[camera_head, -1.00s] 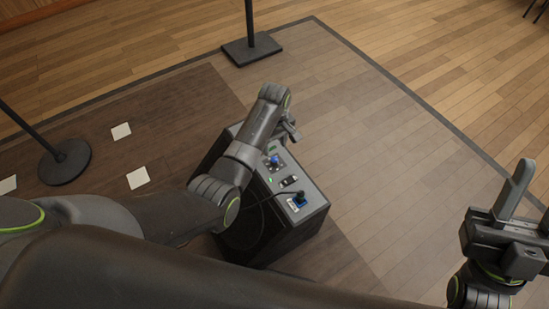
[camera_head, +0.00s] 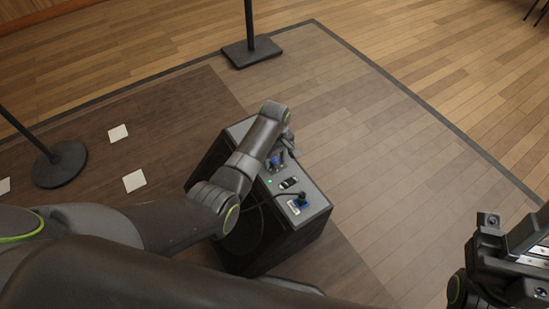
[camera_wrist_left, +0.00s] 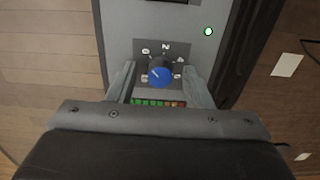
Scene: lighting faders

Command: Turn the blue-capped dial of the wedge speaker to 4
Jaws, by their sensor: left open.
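The wedge speaker (camera_head: 312,222) is a dark box with a grey sloping panel on the floor. Its blue-capped dial (camera_head: 275,161) is on the far part of the panel, partly covered by my left arm. In the left wrist view the blue cap (camera_wrist_left: 160,77) is between the fingers of my left gripper (camera_wrist_left: 160,85), which is open with a gap on each side. A pale pointer line on the cap slants up-left. Printed marks surround the dial, too small to read fully. My left gripper (camera_head: 287,152) is mostly hidden in the head view. My right gripper (camera_head: 525,245) is cut off at the right edge.
A blue socket (camera_head: 298,204) with a black plug and cable is at the panel's near end. A black switch (camera_head: 289,183) and green light lie between. A coloured strip (camera_wrist_left: 160,103) is by the dial. Stand bases (camera_head: 60,164) (camera_head: 251,51) are on the floor. Floor at right is clear.

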